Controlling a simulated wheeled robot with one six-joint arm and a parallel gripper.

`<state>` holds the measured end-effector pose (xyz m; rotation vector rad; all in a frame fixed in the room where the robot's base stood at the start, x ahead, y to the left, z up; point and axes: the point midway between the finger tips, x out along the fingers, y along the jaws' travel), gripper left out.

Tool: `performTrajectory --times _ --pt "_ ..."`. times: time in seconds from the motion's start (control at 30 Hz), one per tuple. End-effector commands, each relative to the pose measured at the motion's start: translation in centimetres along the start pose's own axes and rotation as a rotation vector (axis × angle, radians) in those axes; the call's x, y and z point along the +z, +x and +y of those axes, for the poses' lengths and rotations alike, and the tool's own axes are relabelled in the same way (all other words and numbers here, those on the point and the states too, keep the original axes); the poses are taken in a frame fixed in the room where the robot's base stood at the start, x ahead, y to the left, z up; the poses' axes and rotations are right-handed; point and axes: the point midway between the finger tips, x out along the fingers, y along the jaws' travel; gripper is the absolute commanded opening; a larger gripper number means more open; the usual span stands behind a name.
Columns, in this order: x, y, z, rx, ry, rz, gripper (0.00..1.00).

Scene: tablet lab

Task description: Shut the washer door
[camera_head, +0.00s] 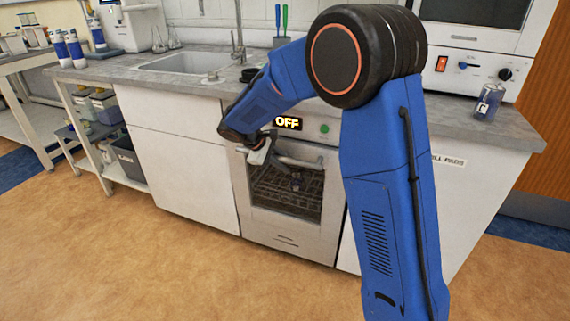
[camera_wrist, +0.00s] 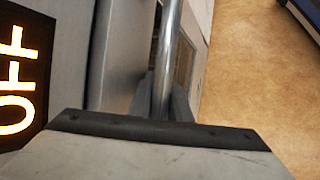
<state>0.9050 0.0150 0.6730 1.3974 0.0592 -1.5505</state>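The washer (camera_head: 285,240) is the built-in unit under the counter, with a lit OFF display (camera_head: 287,122) and a green button. Its door (camera_head: 242,200) has a window with wire racks showing behind it and a bar handle (camera_head: 303,163) along the top. I cannot tell whether the door is fully shut. My gripper (camera_wrist: 163,108) is at the left part of the handle. In the wrist view the metal handle (camera_wrist: 168,60) runs down between the dark fingers, one on each side. The fingertips are partly hidden, so their grip is unclear. The display (camera_wrist: 18,70) is close on the left there.
White cabinets (camera_head: 180,170) flank the washer. A sink (camera_head: 190,63) is set in the counter above. A can (camera_head: 488,102) stands at the counter's right end, beside a white appliance (camera_head: 470,70). A shelf cart (camera_head: 85,130) is at left. The brown floor in front is clear.

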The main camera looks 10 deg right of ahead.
Motion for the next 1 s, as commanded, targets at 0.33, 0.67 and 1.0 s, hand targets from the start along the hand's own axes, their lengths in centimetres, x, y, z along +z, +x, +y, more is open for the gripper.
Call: performTrajectory --times 0.33,0.67,1.0 --pt "-0.1 -8.1 0.7 0.016 0.009 0.023 0.36" --pt "0.1 -14.2 0.4 0.010 0.008 0.019 0.36" --pt "0.2 -16.8 0.2 0.006 0.008 0.017 0.36"
